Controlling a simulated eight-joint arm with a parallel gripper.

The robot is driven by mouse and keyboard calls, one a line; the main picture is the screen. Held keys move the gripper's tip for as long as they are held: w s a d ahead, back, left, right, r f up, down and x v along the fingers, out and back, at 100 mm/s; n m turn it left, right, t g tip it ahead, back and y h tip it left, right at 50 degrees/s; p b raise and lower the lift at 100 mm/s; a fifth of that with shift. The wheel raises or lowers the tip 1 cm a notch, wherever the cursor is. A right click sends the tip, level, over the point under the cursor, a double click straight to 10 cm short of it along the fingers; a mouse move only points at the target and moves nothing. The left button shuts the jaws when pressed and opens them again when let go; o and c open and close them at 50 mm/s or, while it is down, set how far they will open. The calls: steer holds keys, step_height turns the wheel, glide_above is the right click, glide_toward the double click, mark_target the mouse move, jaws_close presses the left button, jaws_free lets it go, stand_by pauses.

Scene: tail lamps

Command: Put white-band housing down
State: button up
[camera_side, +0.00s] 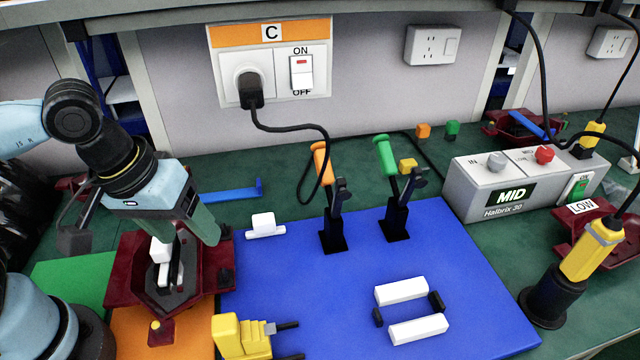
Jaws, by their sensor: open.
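A dark red housing (118,283) sits at the left, across the edges of the green and orange mats. White parts (160,250) and a dark grey insert lie inside it; I cannot tell which of these is its white band. My gripper (178,243) is low over the housing, with its jaws open. One grey-green finger (203,226) shows at the housing's back right side. The other finger is hard to make out. The gripper hides part of the housing's back, and I cannot tell whether the fingers touch it.
A blue mat (300,285) fills the middle, with two white blocks (402,291), a yellow clamp-like part (240,335) and two upright toggle clamps (335,230). A grey MID box (480,205) stands right. A yellow tool (590,250) stands front right. A black cable hangs from the socket (252,90).

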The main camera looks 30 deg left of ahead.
steer(key=w+a+m+t+y, duration=0.1)
steer(key=w+a+m+t, duration=0.3)
steer(key=w+a, duration=0.3)
steer(key=shift+w+a+r+m, duration=0.3)
steer(key=shift+a+r, duration=0.05)
steer(key=shift+a, duration=0.8)
